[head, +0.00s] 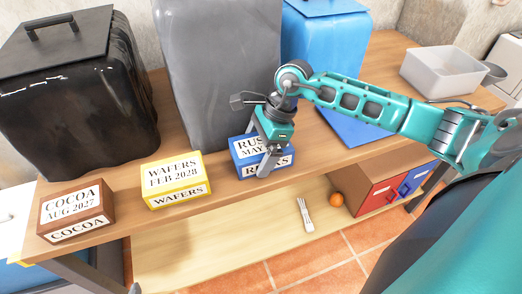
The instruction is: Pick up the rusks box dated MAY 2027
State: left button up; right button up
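The blue and white rusks box (246,166) stands on the upper wooden shelf near its front edge. Its top label reads "RUS" and "MAY", and the rest, including the year, is hidden by my gripper. My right gripper (262,150) points down over the box. One finger crosses the box's front face, and the other is towards its back. Whether the fingers press on the box cannot be made out. My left gripper is not in view.
A yellow wafers box (175,180) and a brown cocoa box (76,212) stand to the left. Behind are black (75,110), grey (215,70) and blue (325,45) bins. A white tub (440,75) is at right.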

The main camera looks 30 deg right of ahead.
jog(key=c, duration=0.4)
jog(key=shift+c, duration=0.5)
jog(key=shift+r, duration=0.15)
